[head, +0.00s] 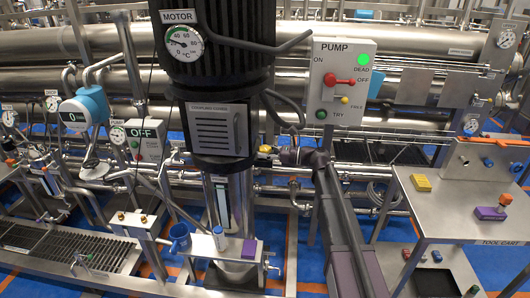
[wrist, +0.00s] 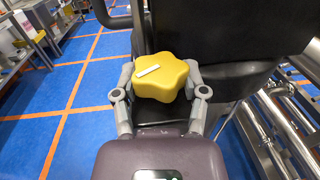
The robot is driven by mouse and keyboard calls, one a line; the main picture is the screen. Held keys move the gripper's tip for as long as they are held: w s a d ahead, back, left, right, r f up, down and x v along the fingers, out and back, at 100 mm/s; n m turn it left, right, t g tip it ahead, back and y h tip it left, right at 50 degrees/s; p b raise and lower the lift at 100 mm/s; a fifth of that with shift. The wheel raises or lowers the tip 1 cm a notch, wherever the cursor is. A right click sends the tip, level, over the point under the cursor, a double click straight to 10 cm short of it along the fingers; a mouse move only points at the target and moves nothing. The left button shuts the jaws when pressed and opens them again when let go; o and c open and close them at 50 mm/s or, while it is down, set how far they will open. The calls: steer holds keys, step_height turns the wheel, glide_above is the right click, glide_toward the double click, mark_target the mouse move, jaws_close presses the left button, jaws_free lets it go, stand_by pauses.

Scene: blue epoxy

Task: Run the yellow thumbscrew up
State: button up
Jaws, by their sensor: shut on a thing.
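The yellow thumbscrew (wrist: 172,88) is a lobed knob with a white mark on its top, between the two fingers of my gripper (wrist: 160,78) in the wrist view. The fingers are shut on it from both sides. The white mark points left and slightly away from the knob's centre. In the head view, my gripper (head: 270,153) reaches in from the right to the lower right side of the black motor (head: 220,70). Only a small yellow bit of the thumbscrew (head: 264,148) shows there. The screw's shank is hidden in both views.
A curved dark handle bar (head: 260,45) and a cable hang off the motor above my gripper. The pump switch box (head: 341,82) stands close to the right of it. Steel pipes run behind. A tool cart (head: 470,205) stands at the right.

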steer(key=shift+s+m+t, duration=0.1)
steer(key=shift+m+t, duration=0.2)
steer(key=shift+t, duration=0.1)
steer(key=m+t+h, duration=0.1)
steer(key=m+t, duration=0.1)
steer(key=t, duration=0.2)
steer(key=shift+s+m, duration=0.1)
steer(key=shift+m, duration=0.3)
steer(key=shift+m+t+h, duration=1.2)
steer(key=shift+t, duration=0.5)
steer(key=shift+w+t, duration=0.25)
steer(key=shift+t, duration=0.05)
steer(key=o, duration=1.2)
steer(key=shift+c, duration=0.2)
steer(key=shift+s, duration=0.1)
